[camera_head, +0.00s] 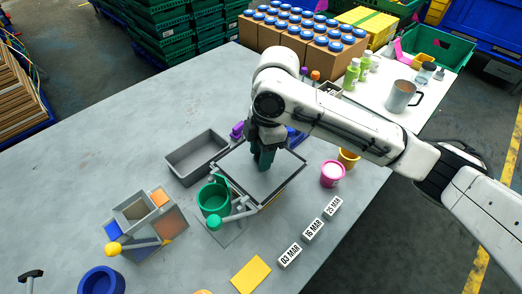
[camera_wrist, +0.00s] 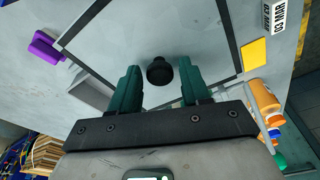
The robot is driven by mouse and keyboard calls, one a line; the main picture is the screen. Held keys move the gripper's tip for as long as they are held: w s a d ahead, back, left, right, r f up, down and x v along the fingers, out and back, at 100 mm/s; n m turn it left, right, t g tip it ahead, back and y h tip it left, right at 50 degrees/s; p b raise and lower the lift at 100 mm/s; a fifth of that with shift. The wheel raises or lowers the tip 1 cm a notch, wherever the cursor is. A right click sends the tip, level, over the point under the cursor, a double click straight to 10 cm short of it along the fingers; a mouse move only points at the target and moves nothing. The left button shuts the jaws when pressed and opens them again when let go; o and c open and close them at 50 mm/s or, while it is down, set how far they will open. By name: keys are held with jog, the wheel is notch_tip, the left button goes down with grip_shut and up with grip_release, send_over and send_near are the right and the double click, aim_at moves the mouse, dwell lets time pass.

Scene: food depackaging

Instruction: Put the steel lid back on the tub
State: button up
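The steel lid (camera_head: 236,170) is a square grey plate with a dark rim, near the middle of the table in the head view. A tan and yellowish side shows under its right front edge; I cannot tell if it is the tub or how the lid sits on it. In the wrist view the lid (camera_wrist: 165,30) fills the middle, with a round black knob (camera_wrist: 159,72) on it. My gripper (camera_wrist: 159,78) is open, its green fingers on either side of the knob with gaps. In the head view my gripper (camera_head: 263,160) points down over the lid and hides the knob.
An empty grey bin (camera_head: 198,156) stands left of the lid. A green pot (camera_head: 213,198) with a green-knobbed lever is close in front. A pink cup (camera_head: 332,174) and yellow cup (camera_head: 349,158) stand to the right. The table's left part is clear.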

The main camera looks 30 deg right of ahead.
jog(key=shift+o, duration=0.7)
jog(key=shift+r, duration=0.1)
notch_tip(320, 180, up, 12)
jog(key=d+b, duration=0.1)
jog(key=shift+d, duration=0.4)
jog(key=shift+s, duration=0.15)
